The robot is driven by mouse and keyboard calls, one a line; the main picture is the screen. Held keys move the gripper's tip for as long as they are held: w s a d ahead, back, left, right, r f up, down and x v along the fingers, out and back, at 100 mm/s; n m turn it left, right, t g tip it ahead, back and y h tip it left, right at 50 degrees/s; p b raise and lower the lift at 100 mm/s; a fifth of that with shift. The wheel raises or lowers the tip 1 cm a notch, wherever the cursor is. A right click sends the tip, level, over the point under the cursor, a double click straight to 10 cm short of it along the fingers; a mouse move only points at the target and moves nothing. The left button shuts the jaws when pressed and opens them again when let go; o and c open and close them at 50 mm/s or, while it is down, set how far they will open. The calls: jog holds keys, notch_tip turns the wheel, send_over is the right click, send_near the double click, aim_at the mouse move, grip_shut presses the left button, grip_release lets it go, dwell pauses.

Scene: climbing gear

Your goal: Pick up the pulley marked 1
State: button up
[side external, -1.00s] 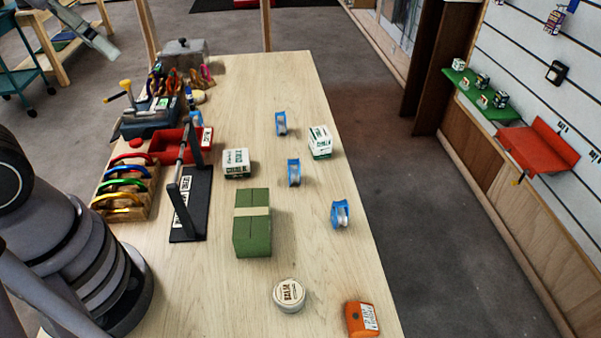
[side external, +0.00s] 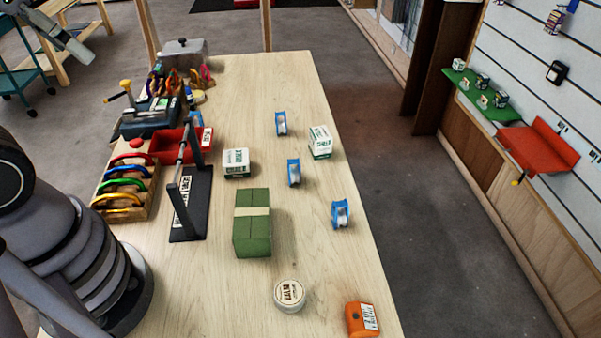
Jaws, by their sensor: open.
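Three blue pulleys with pale wheels stand apart on the wooden table: a far one (side external: 281,124), a middle one (side external: 294,172) and a near one (side external: 340,214) close to the right edge. No number can be read on any of them, so I cannot tell which is marked 1. My gripper (side external: 84,52) shows small at the top left, well away from all three pulleys, and it is open. Its fingers are hard to make out, and nothing shows held in it.
White boxes (side external: 236,162) (side external: 320,142) stand near the pulleys. A green block (side external: 252,223), a round white tin (side external: 289,295) and an orange box (side external: 362,319) lie nearer. A black stand with a bar (side external: 190,205), a red tray (side external: 172,147) and coloured carabiners (side external: 124,185) fill the left.

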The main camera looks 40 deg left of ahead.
aim_at(281, 126)
jog(key=w+d+f+n+g+h, duration=0.1)
jog(key=w+f+n+h, duration=0.45)
jog(key=w, duration=0.65)
jog(key=w+d+f+n+g+h, duration=0.15)
jog(key=w+f+n+h, duration=0.35)
jog(key=w, duration=0.6)
jog(key=w+a+f+n+t, duration=0.2)
jog(key=a+f+n, duration=0.3)
jog(key=f, duration=0.3)
jog(key=w+a+f+n+t+y, duration=0.1)
jog(key=w+a+f+n+t, duration=0.2)
jog(key=f, duration=0.6)
jog(key=w+a+f+n+t+y, duration=0.1)
jog(key=w+a+f+n+t, duration=0.2)
jog(key=w+a+f+n, duration=0.3)
jog(key=shift+w+a+f+n+y, duration=0.15)
jog(key=shift+a+f+n, duration=0.25)
jog(key=shift+f, duration=0.2)
jog(key=shift+a+f+n+y, duration=0.1)
jog(key=shift+a+f+n, duration=0.25)
jog(key=shift+f, duration=0.25)
jog(key=x, duration=0.8)
jog(key=shift+a+f, duration=0.1)
jog(key=shift+f, duration=0.05)
jog(key=x, duration=0.5)
jog(key=shift+w+f, duration=0.1)
jog(key=shift+w, duration=0.25)
jog(key=c, duration=1.3)
